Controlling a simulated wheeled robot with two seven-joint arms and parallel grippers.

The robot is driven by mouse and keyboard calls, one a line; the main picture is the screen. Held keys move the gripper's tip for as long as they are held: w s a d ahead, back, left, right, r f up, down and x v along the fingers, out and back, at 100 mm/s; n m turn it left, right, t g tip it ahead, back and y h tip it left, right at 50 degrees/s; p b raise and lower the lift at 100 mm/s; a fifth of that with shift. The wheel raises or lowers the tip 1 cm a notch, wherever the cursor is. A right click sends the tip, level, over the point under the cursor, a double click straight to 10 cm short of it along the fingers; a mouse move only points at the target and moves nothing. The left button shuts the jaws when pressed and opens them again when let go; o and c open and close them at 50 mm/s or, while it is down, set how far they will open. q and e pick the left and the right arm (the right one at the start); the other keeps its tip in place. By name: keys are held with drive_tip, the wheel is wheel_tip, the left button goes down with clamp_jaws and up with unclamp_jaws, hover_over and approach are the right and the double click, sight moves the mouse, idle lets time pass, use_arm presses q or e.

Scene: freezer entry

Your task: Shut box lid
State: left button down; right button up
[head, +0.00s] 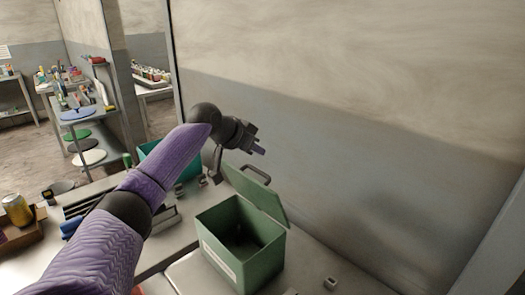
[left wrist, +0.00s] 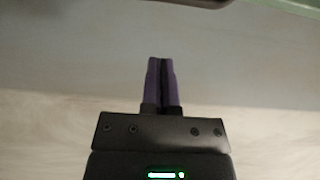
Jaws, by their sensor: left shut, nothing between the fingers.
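The green box (head: 236,262) stands on the counter in the lower middle of the head view, its inside open to view. Its green lid (head: 255,193) is raised, leaning up at the far side, with a dark handle (head: 256,173) at its top edge. My left gripper (head: 259,150) is above and behind the lid's handle, near the wall, and looks apart from it. In the left wrist view its purple fingers (left wrist: 161,82) are together with nothing between them. A green edge (left wrist: 290,7), likely the lid, shows at the top right there. My right gripper is not in view.
A teal bin (head: 157,165) and small items stand behind my left arm. A grey wall (head: 330,150) rises close behind the box. A can (head: 16,209) is at the far left.

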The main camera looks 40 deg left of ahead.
use_arm(q)
drive_tip(key=f, duration=0.2)
drive_tip(key=w+f, duration=0.1)
drive_tip(key=f, duration=0.2)
drive_tip(key=shift+w+d+f+p, duration=0.1)
drive_tip(key=shift+w+f+p, duration=0.2)
drive_tip(key=shift+f+p, duration=0.1)
idle(0.3)
